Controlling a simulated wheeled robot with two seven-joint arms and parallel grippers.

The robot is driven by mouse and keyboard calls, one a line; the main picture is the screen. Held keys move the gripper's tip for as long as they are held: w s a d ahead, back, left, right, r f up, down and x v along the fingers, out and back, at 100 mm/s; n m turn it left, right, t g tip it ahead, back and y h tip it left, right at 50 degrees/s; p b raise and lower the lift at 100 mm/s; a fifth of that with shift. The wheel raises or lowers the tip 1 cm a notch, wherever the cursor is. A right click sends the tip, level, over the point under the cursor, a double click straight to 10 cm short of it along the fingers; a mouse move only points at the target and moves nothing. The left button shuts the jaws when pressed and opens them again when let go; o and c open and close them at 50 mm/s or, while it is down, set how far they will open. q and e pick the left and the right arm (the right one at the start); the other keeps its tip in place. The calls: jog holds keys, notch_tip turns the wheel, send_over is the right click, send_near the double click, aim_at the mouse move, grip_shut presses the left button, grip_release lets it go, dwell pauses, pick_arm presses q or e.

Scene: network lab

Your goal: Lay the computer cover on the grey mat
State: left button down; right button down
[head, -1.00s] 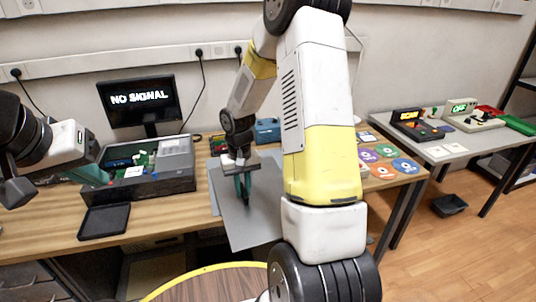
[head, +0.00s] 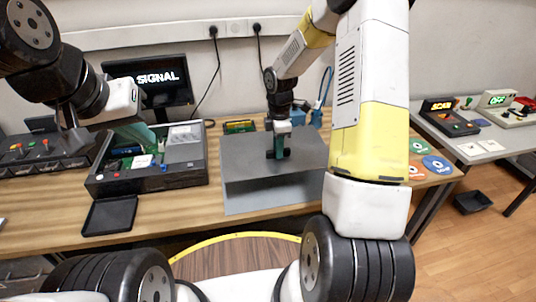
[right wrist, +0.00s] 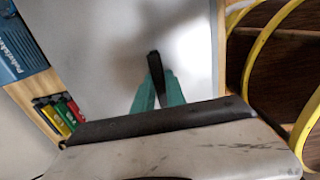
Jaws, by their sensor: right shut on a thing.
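The computer cover (head: 245,160) is a flat grey panel with a black handle. My right gripper (head: 278,150) points down and is shut on that handle; the right wrist view shows its teal fingers (right wrist: 158,92) around the handle, with the grey panel beneath. The cover lies over the grey mat (head: 275,196), whose front part shows below the cover's near edge. I cannot tell whether the cover touches the mat. My left gripper (head: 138,134) is at the open computer case (head: 150,180), its teal fingers partly hidden by my wrist; their opening is unclear.
A black tray (head: 110,215) lies in front of the case. A monitor (head: 155,78) stands behind it, and a black box with levers (head: 40,152) is at the left. Discs (head: 436,165) lie to the right of my right arm. A blue case (right wrist: 18,50) is near the panel.

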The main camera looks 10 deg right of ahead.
notch_tip(320, 180, down, 9)
jog(key=shift+r, duration=0.1)
dwell(0.3)
jog(key=c, duration=1.4)
grip_release()
jog(key=shift+o, duration=0.2)
notch_tip(320, 180, up, 12)
jog(key=shift+f, duration=0.15)
jog(key=s+r+m+t, duration=0.2)
jog(key=s+r+m, duration=0.25)
jog(key=r, duration=0.65)
jog(key=s+a+r+m+t+y, duration=0.1)
jog(key=s+r+m+t, duration=0.1)
jog(key=s+r+m, duration=0.4)
jog(key=s+a+r+m+t+y, duration=0.1)
jog(key=s+r+m, duration=0.5)
jog(key=s, duration=0.8)
jog(key=shift+m+t, duration=0.6)
jog(key=shift+m, duration=0.05)
